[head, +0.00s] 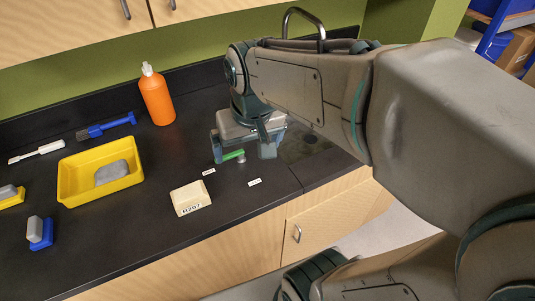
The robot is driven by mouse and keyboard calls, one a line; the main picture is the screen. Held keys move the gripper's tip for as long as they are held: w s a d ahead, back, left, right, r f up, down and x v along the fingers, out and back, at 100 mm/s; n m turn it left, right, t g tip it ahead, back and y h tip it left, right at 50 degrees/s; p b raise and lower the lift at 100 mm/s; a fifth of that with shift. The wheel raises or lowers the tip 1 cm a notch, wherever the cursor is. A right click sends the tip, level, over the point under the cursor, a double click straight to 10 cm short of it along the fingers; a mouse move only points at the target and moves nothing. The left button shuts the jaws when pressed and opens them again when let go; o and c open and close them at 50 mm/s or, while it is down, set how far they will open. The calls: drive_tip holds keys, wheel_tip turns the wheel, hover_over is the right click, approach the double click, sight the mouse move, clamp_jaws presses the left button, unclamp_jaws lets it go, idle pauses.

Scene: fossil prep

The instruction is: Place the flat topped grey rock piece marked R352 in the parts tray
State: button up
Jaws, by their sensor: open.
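A grey rock piece (112,173) lies inside the yellow parts tray (70,196) on the left of the counter. Its top looks flattish; no marking on it can be read from here. My gripper (242,152) is low over the counter, well to the right of the tray. Its fingers are spread apart and hold no rock. A small green item with a grey end (234,156) shows between the fingers; I cannot tell whether they touch it. A cream block (190,198) with dark lettering, perhaps R207, sits on the counter between tray and gripper, nearer the front edge.
Two small white labels (208,171) (254,182) lie near the gripper. An orange bottle (158,98), a blue brush (105,126) and a white-handled tool (37,152) are behind. Grey-and-blue (40,234) and grey-and-yellow (10,196) pieces are at left. The sink (302,146) is right.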

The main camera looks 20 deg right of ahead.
drive_tip(key=s+d+t, duration=0.1)
drive_tip(key=s+d, duration=0.1)
drive_tip(key=s, duration=0.3)
drive_tip(key=shift+s+d+f, duration=0.35)
drive_tip(key=shift+d+f, duration=0.05)
drive_tip(key=shift+f, duration=0.05)
drive_tip(key=shift+f+b, duration=0.65)
drive_tip(key=shift+f, duration=0.1)
